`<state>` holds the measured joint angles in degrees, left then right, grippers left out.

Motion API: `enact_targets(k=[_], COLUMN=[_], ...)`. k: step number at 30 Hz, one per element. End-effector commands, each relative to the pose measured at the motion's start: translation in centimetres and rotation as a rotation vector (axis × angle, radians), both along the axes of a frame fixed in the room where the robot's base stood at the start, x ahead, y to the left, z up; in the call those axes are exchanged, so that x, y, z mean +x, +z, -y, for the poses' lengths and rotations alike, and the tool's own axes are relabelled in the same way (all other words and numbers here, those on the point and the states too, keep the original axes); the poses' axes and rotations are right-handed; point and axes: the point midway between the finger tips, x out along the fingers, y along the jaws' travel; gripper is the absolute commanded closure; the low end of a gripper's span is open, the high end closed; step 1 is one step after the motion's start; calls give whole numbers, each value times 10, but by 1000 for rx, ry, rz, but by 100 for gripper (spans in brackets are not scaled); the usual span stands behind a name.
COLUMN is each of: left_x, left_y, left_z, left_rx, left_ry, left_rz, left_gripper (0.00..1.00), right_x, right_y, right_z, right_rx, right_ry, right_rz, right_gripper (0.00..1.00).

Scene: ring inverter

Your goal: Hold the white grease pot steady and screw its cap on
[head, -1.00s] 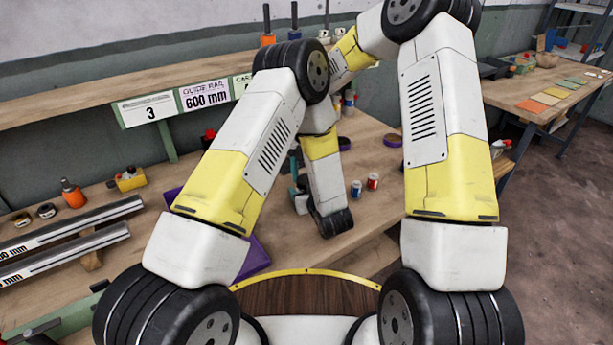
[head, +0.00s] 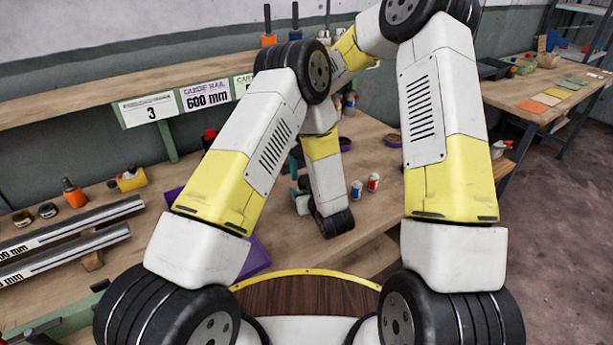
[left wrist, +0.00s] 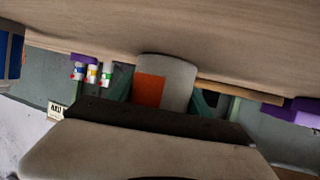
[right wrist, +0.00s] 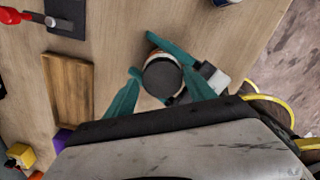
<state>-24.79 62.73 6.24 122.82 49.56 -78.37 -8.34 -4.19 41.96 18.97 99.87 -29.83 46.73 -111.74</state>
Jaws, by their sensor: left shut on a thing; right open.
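The white grease pot (left wrist: 165,75) shows in the left wrist view with an orange label on its side. My left gripper (left wrist: 163,95) is shut on it, with teal fingers on either side of its body. In the right wrist view, the dark round cap (right wrist: 162,78) appears over the pot's mouth, and a pale and brown rim shows at its upper left. I cannot tell if the cap is threaded. My right gripper (right wrist: 160,88) is open, its teal fingers apart on both sides of the cap. In the head view, my arms largely hide the pot and cap.
A blue-and-white can (head: 356,190) and a red-and-white can (head: 373,182) stand on the bench near the grippers. A wooden tray (right wrist: 68,90) and a dark mat (right wrist: 66,14) lie to the left in the right wrist view. Guide rails (head: 70,240) lie at the bench's left.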

Motion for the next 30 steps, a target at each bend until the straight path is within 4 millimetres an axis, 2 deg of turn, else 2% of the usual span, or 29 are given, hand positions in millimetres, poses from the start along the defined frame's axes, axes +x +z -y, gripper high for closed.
enact_targets(k=[8, 18, 30], left_x=[1, 1, 0], left_y=[0, 0, 0], left_z=[-4, -2, -1], left_rx=[3, 2, 0], left_ry=[8, 5, 2], left_rz=[2, 0, 0], left_gripper=[100, 100, 100], right_x=[-2, -1, -1], right_y=[4, 44, 49], right_z=[4, 2, 1], right_rx=[-7, -4, -1], right_ry=[-2, -2, 44], right_rz=[-6, -3, -7], right_gripper=[27, 27, 30])
